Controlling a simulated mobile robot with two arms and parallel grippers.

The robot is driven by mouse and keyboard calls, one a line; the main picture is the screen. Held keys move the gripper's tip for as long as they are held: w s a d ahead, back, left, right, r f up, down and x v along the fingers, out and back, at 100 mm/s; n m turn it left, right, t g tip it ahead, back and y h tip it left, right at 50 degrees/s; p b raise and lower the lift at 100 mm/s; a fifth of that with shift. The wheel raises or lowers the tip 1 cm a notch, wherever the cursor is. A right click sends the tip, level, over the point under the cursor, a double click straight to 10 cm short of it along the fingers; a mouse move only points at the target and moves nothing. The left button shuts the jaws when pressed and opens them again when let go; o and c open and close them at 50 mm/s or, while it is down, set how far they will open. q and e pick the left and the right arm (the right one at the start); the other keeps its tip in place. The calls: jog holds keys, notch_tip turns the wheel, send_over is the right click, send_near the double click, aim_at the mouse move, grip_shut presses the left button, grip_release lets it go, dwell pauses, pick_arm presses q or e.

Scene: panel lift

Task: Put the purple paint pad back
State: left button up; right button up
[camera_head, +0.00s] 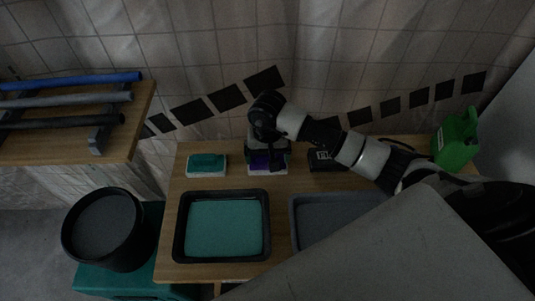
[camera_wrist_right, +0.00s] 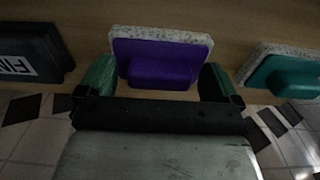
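The purple paint pad (camera_head: 268,166) has a speckled pale base and lies on the wooden table at the back, beyond the trays. My right gripper (camera_head: 265,155) is over it and hides part of it in the head view. In the right wrist view the purple pad (camera_wrist_right: 163,62) shows between the two dark green fingers of my right gripper (camera_wrist_right: 158,82). The fingers stand apart, with a gap on each side of the pad's purple handle, so the gripper is open. My left gripper is not in view.
A teal paint pad (camera_head: 207,163) lies left of the purple one, and a dark labelled box (camera_head: 322,160) right. A teal-filled tray (camera_head: 224,228) and a grey tray (camera_head: 312,222) are in front. A green jug (camera_head: 456,138) stands at the right. A black bucket (camera_head: 104,228) is at the left.

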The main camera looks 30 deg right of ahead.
aim_at(268, 156)
jog(key=shift+r+p, duration=0.3)
notch_tip(268, 156, up, 12)
jog(key=shift+b, duration=0.35)
jog(key=shift+f, duration=0.1)
